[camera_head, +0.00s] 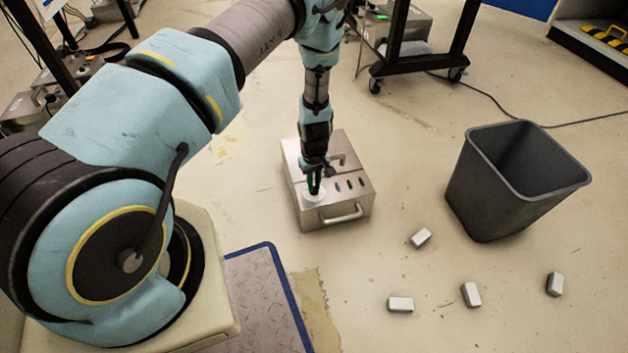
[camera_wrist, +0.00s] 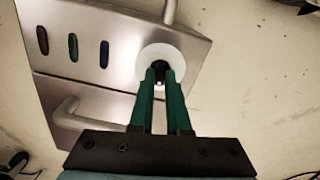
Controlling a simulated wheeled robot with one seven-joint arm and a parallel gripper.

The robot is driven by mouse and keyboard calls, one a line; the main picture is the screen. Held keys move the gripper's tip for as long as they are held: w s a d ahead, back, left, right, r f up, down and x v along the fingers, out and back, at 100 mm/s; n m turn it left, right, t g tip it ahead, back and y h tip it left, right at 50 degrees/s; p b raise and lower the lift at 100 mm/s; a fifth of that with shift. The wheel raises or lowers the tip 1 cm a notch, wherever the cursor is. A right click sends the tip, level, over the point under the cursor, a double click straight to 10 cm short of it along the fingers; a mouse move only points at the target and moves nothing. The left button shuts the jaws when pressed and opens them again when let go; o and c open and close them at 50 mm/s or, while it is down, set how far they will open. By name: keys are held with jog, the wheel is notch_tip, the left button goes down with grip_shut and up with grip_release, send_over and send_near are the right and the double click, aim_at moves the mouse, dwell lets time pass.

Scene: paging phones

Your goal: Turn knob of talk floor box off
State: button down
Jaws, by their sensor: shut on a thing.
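The talk floor box (camera_head: 357,189) is a silvery metal box on the floor in the middle of the head view, with a handle on its front and dark slots on top. It also fills the left of the wrist view (camera_wrist: 105,108). Its knob (camera_wrist: 158,81) is small and dark and sits on a round white disc (camera_wrist: 153,56). My gripper (camera_head: 315,189) reaches down onto the disc from above. In the wrist view its green fingers (camera_wrist: 160,76) are shut on the knob, which is mostly hidden between them. The knob's angle cannot be told.
A dark grey bin (camera_head: 500,190) stands to the right of the box. Several small white blocks lie on the floor, one of them (camera_head: 421,238) nearest the box. A wheeled black stand (camera_head: 420,65) is behind. A blue-edged mat (camera_head: 262,300) lies in front.

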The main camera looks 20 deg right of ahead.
jog(key=n+p, duration=0.1)
jog(key=n, duration=0.2)
jog(key=shift+r+n, duration=0.1)
jog(key=shift+n, duration=0.2)
jog(key=shift+n+p, duration=0.45)
jog(key=shift+n, duration=1.25)
jog(key=c, duration=0.9)
grip_release()
jog(key=shift+r+p, duration=1.4)
jog(key=shift+r, duration=3.9)
